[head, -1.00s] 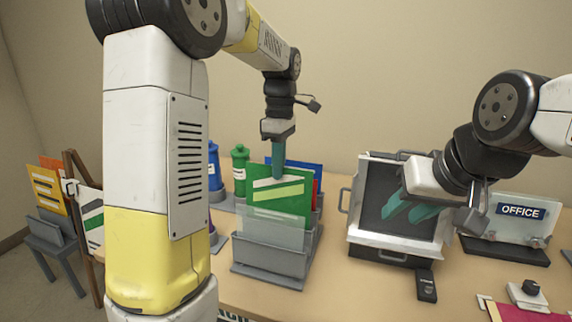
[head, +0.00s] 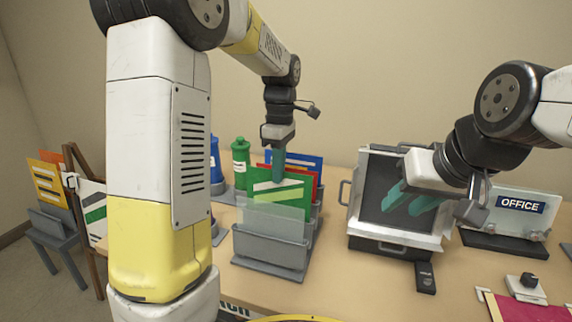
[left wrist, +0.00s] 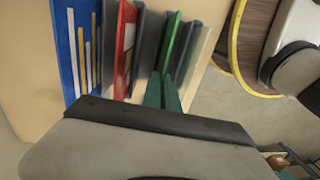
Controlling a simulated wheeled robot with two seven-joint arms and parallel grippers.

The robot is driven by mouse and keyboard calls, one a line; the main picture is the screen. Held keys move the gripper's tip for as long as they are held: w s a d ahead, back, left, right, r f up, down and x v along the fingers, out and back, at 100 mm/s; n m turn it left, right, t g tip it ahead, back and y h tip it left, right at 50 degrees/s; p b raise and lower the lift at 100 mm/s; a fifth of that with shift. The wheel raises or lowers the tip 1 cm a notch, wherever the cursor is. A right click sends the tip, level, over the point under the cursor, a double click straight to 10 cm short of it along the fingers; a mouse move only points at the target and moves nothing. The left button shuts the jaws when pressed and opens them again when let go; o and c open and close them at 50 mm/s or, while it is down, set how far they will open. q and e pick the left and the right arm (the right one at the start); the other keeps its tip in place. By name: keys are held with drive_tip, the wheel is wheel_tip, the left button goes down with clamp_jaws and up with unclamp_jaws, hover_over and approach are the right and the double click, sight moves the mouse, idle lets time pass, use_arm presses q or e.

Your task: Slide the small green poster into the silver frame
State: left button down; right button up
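The small green poster (head: 262,193) with pale stripes stands upright in a grey slotted rack (head: 262,254), its lower part behind a clear panel. My left gripper (head: 278,168) points down at its top edge, one finger in front of it. In the left wrist view the two fingers (left wrist: 163,93) are close together on the poster's edge (left wrist: 173,40). The silver frame (head: 402,236), around a dark panel, leans back on the table to the right.
Blue (left wrist: 67,55) and red (left wrist: 124,50) boards stand in the rack behind the green poster. A green bottle (head: 240,160) is behind left. Bare tabletop lies between rack and frame.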

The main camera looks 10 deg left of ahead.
sight(278, 189)
use_arm(q)
drive_tip(key=shift+s+f, duration=0.2)
drive_tip(key=shift+f, duration=1.4)
drive_tip(key=c, duration=1.6)
unclamp_jaws()
